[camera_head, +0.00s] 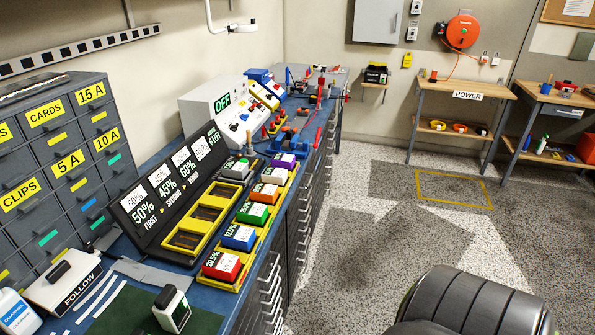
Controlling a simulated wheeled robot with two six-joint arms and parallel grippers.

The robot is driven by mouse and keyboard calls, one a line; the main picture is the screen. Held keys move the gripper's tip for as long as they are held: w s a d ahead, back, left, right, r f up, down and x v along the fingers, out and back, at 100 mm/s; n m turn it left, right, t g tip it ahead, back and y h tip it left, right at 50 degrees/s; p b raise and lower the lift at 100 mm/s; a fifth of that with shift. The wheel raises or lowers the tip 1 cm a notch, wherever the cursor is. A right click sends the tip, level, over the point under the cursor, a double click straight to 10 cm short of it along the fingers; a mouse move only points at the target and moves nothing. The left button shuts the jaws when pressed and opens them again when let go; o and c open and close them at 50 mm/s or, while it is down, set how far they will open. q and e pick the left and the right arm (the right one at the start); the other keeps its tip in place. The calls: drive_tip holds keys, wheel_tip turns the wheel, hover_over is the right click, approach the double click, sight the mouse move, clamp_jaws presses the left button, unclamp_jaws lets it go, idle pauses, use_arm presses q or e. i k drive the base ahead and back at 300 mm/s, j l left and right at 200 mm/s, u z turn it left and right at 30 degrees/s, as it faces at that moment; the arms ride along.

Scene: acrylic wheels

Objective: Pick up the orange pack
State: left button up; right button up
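All have pale labeled tops and sit upright in a yellow-edged rack. The blue pack (238,237) and the red pack (222,266) are at the near end of the row. Neither of my grippers is in view.
A yellow frame with open slots (186,241) lies left of the packs, before a black percentage board (150,203). Grey drawers (45,150) stand at the left. The floor right of the bench is open.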

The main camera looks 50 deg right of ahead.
sight(260, 192)
drive_tip(key=k+z, duration=0.15)
drive_tip(key=z, duration=0.25)
drive_tip(key=k+l+z, duration=0.1)
drive_tip(key=z, duration=0.25)
drive_tip(key=k+l+z, duration=0.1)
drive_tip(key=z, duration=0.3)
